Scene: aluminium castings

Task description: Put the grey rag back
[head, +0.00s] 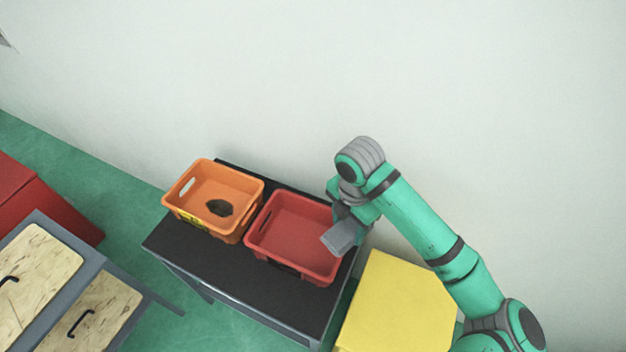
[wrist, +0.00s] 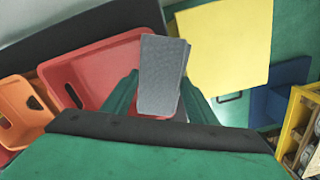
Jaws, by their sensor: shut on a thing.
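The grey rag (wrist: 161,76) is a flat, folded pad held between the fingers of my gripper (wrist: 162,100) in the wrist view. In the head view the rag (head: 341,237) hangs over the right edge of the red crate (head: 292,268). My gripper (head: 350,215) is shut on it there, above the crate's right side. The red crate looks empty in the head view; its wall also shows behind the rag in the wrist view (wrist: 75,62). The fingertips are partly hidden by the rag.
An orange crate (head: 241,187) with a dark lump (head: 219,207) inside stands left of the red crate. Both stand on a black-topped table (head: 215,262). A yellow box (head: 400,305) is close on the right. A wooden-fronted cabinet (head: 40,265) is at lower left. A wall is behind.

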